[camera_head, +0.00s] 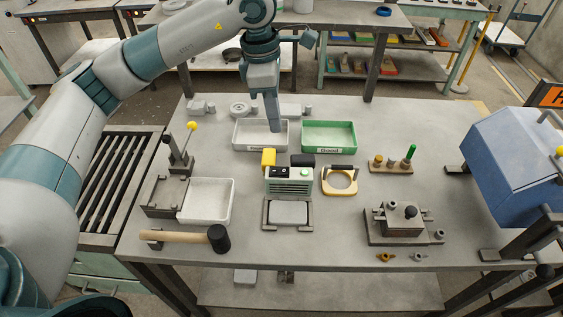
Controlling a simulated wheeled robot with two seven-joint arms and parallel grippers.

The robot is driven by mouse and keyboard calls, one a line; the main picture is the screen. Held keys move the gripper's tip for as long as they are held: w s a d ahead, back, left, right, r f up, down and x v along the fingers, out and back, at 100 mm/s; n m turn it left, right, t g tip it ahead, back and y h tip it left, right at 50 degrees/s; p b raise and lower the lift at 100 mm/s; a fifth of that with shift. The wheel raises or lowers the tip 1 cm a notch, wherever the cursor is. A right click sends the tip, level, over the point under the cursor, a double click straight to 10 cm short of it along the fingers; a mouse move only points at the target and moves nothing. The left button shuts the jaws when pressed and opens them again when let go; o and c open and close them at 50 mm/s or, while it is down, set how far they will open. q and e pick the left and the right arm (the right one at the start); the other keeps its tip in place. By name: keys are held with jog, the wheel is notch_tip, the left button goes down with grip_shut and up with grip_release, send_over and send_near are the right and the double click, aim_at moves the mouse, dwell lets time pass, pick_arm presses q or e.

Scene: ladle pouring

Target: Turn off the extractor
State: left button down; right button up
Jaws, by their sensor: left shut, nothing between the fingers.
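A small pale green louvred unit (289,186), which looks like the extractor, stands at the middle of the table. Its dark top panel carries a round green button (304,172) and small pale marks. My left gripper (274,127) points down with its fingers shut and empty. In the picture it overlaps the white tray behind the unit, above and left of the button, and appears apart from the unit. Its exact height cannot be told. My right gripper is not in view.
A yellow block (268,158) and black block (302,160) are behind the unit. A green tray (329,135) and yellow ring holder (340,181) are to its right. A mallet (185,237) lies front left. A blue furnace-like box (515,165) stands at right.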

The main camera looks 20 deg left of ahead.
aim_at(284, 171)
pick_arm(q)
jog(key=f+p, duration=0.2)
jog(key=f, duration=0.2)
jog(key=d+f+p, duration=0.1)
jog(key=f+p, duration=0.1)
jog(key=f, duration=0.3)
jog(key=f+p, duration=0.2)
jog(key=f, duration=0.2)
jog(key=shift+w+d+f, duration=0.2)
jog(key=shift+d, duration=0.05)
jog(key=shift+f, duration=0.25)
